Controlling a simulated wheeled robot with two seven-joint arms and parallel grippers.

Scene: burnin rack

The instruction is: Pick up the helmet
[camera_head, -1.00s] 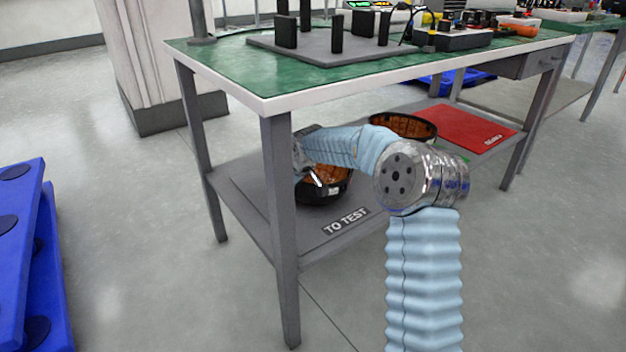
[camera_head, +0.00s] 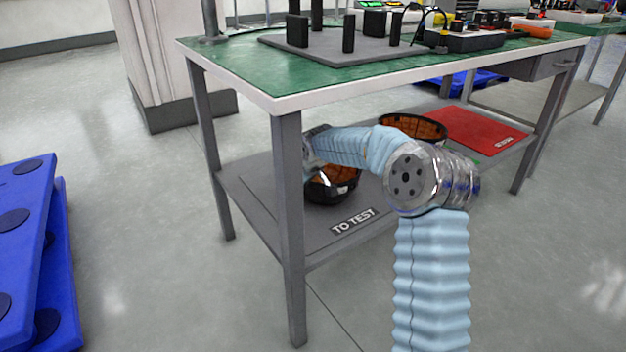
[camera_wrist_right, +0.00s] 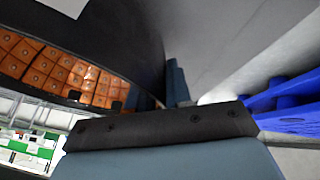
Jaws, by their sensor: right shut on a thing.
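A helmet (camera_head: 343,186) lies open side up on the lower shelf, near the TO TEST label. It has a black shell and orange inner padding. My right arm reaches under the table top, and my right gripper (camera_head: 312,172) is at the helmet's left side, partly hidden by the table leg. In the right wrist view, the helmet's black shell (camera_wrist_right: 125,40) runs close to my right gripper (camera_wrist_right: 170,106), which is shut on its edge. A second, similar helmet (camera_head: 413,127) lies farther back on the shelf. My left gripper is not in view.
The green table top (camera_head: 240,67) is close above my right arm, and the grey front leg (camera_head: 290,230) stands by the gripper. A red mat (camera_head: 480,132) lies on the shelf at right. Blue pallets (camera_head: 25,225) stand at far left. The floor in front is clear.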

